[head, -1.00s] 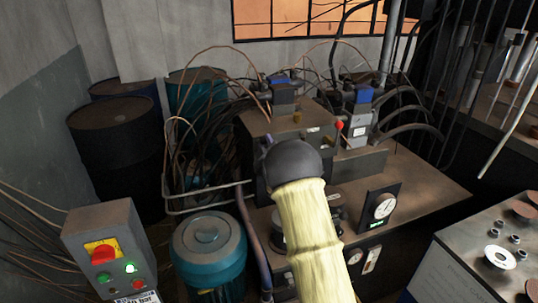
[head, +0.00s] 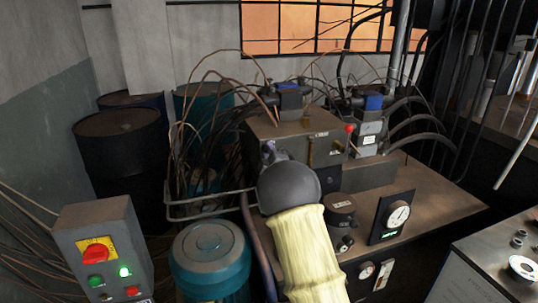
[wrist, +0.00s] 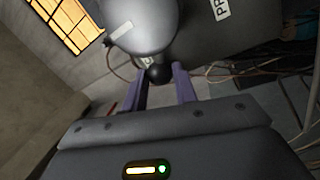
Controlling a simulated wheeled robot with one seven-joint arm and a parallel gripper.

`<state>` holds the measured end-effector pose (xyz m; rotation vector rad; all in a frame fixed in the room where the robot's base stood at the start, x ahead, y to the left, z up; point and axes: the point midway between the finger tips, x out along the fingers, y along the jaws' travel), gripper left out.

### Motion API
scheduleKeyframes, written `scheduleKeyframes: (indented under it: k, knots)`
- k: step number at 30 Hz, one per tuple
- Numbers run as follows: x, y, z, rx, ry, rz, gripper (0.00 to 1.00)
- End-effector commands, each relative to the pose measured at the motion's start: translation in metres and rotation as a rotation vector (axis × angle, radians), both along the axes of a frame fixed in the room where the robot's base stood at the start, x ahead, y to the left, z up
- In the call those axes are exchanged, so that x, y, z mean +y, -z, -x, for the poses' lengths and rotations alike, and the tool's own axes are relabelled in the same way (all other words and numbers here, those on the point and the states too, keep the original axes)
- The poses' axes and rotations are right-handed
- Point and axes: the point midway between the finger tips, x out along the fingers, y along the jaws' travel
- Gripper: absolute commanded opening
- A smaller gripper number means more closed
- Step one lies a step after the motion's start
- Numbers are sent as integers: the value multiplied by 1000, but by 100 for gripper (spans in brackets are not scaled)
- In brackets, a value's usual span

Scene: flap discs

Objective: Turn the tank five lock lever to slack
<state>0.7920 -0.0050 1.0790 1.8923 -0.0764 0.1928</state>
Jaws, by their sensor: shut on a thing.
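My gripper (wrist: 161,88) has two purple fingers, shut on a small black ball knob (wrist: 157,73) in the wrist view. The knob sits beside a large grey rounded body (wrist: 143,22), and its shaft is hidden. In the head view, only a bit of my gripper (head: 268,149) shows at the front of a grey-brown metal tank (head: 283,128), above my grey wrist joint. The knob is hidden there. I cannot read a tank number or tell the lever's setting. A red ball knob (head: 349,128) stands at the tank's right edge, apart from my gripper.
A control box (head: 98,245) with a red switch stands front left, next to a teal motor (head: 209,258). A gauge (head: 397,216) stands on the bench right of my arm. Dark drums (head: 120,150) and many loose cables crowd the back left.

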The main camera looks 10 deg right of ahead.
Motion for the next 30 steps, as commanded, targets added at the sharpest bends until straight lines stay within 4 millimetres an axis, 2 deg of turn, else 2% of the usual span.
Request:
scheduleKeyframes:
  k: [3,4,7,20,26,30]
  knots:
    - [1,3,0,5,-3,2,0]
    - [1,3,0,5,-3,2,32]
    - [1,3,0,4,-2,2,50]
    - [0,2,6,2,-1,0,50]
    - [-1,7,28,3,-1,-1,50]
    - [-2,12,50,4,0,-1,50]
